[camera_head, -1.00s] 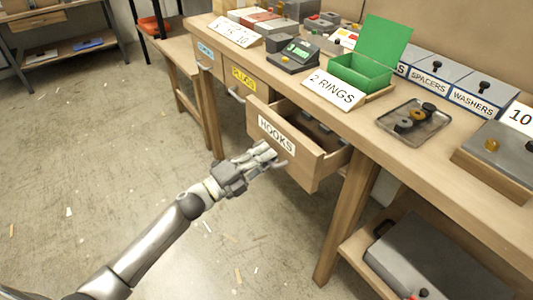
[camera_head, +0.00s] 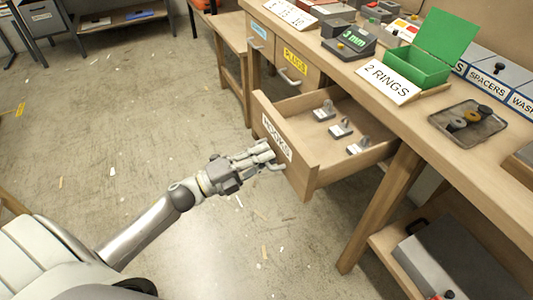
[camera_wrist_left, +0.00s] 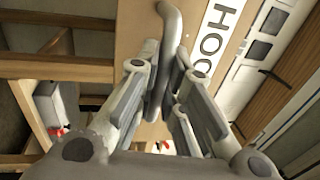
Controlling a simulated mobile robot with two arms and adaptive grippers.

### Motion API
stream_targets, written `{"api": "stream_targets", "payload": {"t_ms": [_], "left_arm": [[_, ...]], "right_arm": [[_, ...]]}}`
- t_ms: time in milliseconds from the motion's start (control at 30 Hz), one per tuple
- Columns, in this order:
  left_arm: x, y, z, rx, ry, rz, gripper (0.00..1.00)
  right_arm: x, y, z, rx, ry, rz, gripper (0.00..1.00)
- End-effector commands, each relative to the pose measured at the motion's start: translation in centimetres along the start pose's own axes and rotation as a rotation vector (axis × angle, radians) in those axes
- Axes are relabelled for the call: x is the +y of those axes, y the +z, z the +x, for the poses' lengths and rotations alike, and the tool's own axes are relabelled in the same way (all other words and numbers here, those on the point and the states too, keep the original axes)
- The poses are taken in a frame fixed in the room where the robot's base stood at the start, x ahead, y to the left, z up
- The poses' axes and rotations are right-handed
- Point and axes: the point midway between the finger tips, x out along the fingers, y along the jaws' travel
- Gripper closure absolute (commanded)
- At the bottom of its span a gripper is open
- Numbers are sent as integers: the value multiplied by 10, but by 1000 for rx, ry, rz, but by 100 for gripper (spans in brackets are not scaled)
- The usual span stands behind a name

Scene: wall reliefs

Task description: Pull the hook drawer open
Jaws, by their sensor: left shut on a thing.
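The hook drawer (camera_head: 278,152) is wooden with a white HOOKS label and stands well out from the workbench. Several small grey hooks on pale bases (camera_head: 341,128) show inside it. My left gripper (camera_head: 268,160) is at the front of the drawer, shut on its metal handle. In the left wrist view the two fingers (camera_wrist_left: 165,92) close around the curved grey handle (camera_wrist_left: 170,30), beside the label (camera_wrist_left: 218,38). In the head view the fingers hide most of the handle. My right gripper does not show.
On the workbench are an open green box (camera_head: 418,66), a 2 RINGS sign (camera_head: 388,82), a small tray with rings (camera_head: 468,122) and a scale (camera_head: 349,42). The PLUGS drawer (camera_head: 296,60) beside is shut. A grey case (camera_head: 450,262) lies on the lower shelf.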

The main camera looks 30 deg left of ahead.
Motion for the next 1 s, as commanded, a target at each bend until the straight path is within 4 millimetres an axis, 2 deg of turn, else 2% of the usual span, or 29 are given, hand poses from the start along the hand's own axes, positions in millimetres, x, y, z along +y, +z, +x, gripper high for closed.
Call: {"api": "stream_targets", "payload": {"t_ms": [200,233,400,767,867,1000], "left_arm": [[1,0,0,0,2,-1,100],[1,0,0,0,2,-1,87],[1,0,0,0,2,-1,68],[1,0,-5,0,2,-1,68],[1,0,-16,-1,3,-2,68],[2,0,-44,-2,6,-2,68]], "right_arm": [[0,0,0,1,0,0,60],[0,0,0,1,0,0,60],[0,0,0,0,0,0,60],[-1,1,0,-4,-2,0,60],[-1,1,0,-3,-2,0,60],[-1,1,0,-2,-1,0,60]]}}
